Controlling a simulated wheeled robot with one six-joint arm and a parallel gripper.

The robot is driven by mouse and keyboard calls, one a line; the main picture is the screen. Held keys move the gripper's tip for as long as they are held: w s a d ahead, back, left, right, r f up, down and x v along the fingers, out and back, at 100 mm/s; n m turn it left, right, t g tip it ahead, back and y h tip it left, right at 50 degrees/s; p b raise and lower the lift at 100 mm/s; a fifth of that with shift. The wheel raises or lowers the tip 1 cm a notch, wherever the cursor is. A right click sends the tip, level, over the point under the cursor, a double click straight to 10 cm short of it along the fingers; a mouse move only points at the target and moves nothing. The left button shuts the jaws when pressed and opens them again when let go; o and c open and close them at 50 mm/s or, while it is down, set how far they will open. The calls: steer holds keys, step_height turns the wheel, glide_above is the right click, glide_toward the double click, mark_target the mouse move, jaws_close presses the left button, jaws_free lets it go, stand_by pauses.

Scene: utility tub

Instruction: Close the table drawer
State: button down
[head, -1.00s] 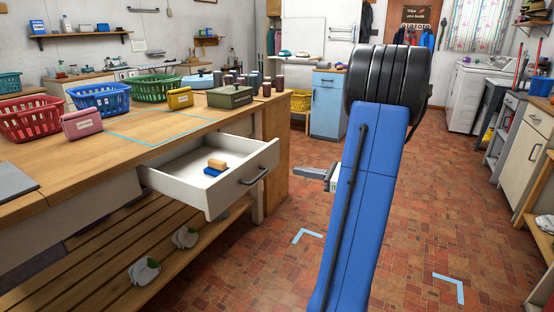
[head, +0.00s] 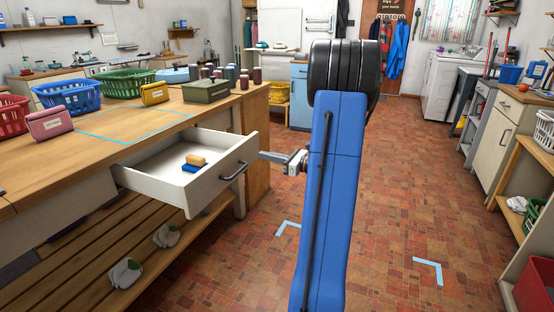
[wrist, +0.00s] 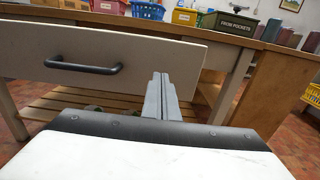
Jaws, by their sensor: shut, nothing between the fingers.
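The table drawer (head: 221,177) is white and stands pulled out from the wooden table (head: 150,121). A yellow block and a blue block lie inside it. Its front, with a dark bar handle (head: 233,171), faces right in the head view. My gripper (head: 262,154) is shut and empty, near the far end of the drawer front. In the wrist view the shut fingers (wrist: 160,80) point at the drawer front (wrist: 130,50), to the right of the handle (wrist: 83,67). I cannot tell whether the fingertips touch the front.
Baskets, pouches and a green box (head: 206,90) stand on the table top. A slatted shelf (head: 120,235) with gloves lies below the drawer. The tiled floor (head: 400,190) to the right is open, with cabinets (head: 498,140) along the right side.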

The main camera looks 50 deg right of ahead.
mark_target(193, 148)
steer(key=shift+x, duration=2)
steer(key=x, duration=3.1)
steer(key=shift+w+a+f, duration=0.1)
steer(key=shift+w+f, duration=0.1)
steer(key=shift+w, duration=0.1)
steer(key=shift+w+a+r, duration=0.1)
steer(key=shift+w+a, duration=0.15)
steer(key=shift+w, duration=0.3)
steer(key=shift+w+r, duration=0.1)
steer(key=shift+r, duration=0.1)
